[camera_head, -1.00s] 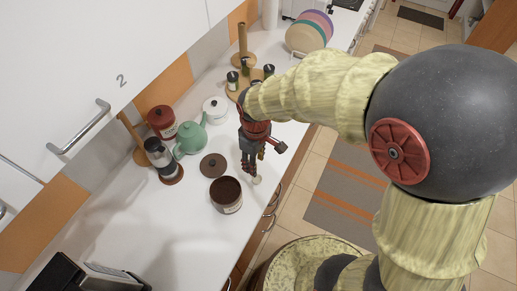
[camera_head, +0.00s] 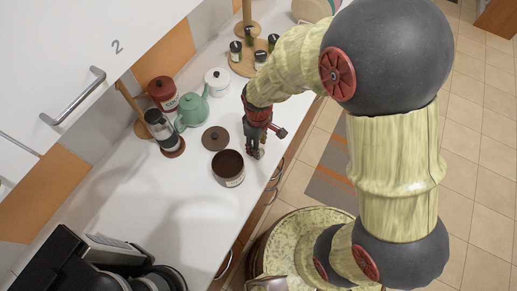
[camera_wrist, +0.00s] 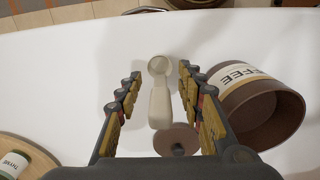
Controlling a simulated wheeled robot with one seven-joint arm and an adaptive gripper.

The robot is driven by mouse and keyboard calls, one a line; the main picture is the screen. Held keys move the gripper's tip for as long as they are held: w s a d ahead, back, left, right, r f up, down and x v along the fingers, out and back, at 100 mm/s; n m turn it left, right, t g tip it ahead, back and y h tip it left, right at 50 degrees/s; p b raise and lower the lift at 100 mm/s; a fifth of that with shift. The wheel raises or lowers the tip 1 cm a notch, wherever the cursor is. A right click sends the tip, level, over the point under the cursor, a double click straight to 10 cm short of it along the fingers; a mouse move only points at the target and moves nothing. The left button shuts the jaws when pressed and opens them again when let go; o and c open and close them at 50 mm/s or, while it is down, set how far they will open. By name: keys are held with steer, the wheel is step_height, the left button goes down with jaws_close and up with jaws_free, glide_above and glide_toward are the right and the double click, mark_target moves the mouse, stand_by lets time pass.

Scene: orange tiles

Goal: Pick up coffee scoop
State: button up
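The coffee scoop (camera_wrist: 160,95) is pale, with a round bowl and a straight handle, and lies on the white counter. In the wrist view it is between my gripper's two fingers, with clear gaps on both sides and its bowl toward the counter edge. My gripper (camera_wrist: 157,98) is open and empty over the scoop. In the head view my gripper (camera_head: 254,151) is low over the counter, right of the brown canister, and mostly hides the scoop.
The open brown coffee canister (camera_wrist: 262,112) stands close beside the right finger. A brown lid (camera_head: 215,138) lies behind it. A teapot (camera_head: 191,112), red canister (camera_head: 162,94), white pot (camera_head: 217,82) and French press (camera_head: 163,130) stand farther back.

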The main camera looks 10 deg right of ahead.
steer(key=shift+c, duration=0.2)
jaws_close()
stand_by(0.3)
